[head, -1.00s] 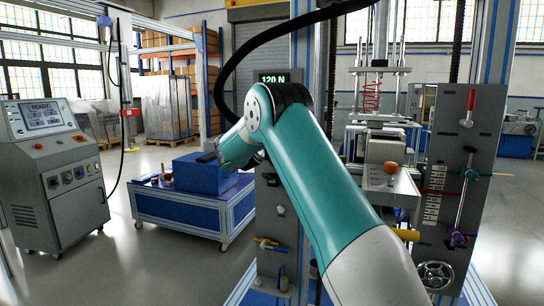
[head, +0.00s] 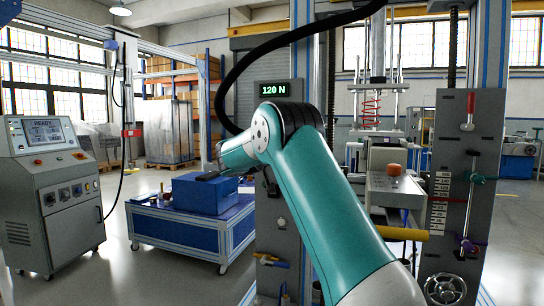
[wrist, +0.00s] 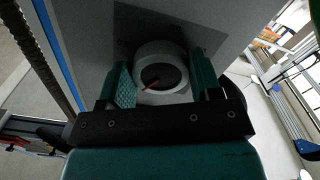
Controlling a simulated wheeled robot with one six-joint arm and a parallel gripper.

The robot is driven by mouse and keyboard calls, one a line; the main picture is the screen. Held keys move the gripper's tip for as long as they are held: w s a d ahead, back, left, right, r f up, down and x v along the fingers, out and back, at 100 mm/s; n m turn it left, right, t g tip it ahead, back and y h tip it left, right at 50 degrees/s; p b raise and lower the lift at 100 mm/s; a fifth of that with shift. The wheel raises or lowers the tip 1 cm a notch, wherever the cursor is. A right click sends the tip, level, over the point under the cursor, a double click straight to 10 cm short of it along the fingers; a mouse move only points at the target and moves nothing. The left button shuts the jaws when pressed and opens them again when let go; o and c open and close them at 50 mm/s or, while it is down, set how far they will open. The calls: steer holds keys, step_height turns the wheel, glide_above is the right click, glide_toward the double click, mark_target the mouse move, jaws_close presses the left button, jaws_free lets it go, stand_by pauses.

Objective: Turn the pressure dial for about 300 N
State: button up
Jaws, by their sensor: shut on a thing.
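The pressure dial (wrist: 162,88) is a round, pale knob with a dark face and a red pointer, set on a grey panel (wrist: 100,30) in the wrist view. My gripper (wrist: 164,82) has its green, ridged fingers on either side of the dial and is shut on it. The pointer slants, with its tip toward the right. The green display (head: 281,90) on the machine's column reads 120 N in the head view. The dial and my fingers cannot be made out in the head view, where my arm covers part of the column.
A control cabinet (head: 55,190) with a lit screen stands at left. A blue cart (head: 185,235) carries a blue box (head: 204,192). At right are a panel with levers (head: 466,180), a handwheel (head: 445,289) and a red spring (head: 370,108). Open floor lies between cabinet and cart.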

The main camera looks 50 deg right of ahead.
steer(key=shift+f, duration=0.1)
steer(key=o, duration=0.9)
steer(key=shift+a, duration=0.1)
steer(key=b+v, duration=0.1)
steer(key=v, duration=1.6)
steer(key=shift+a, duration=0.15)
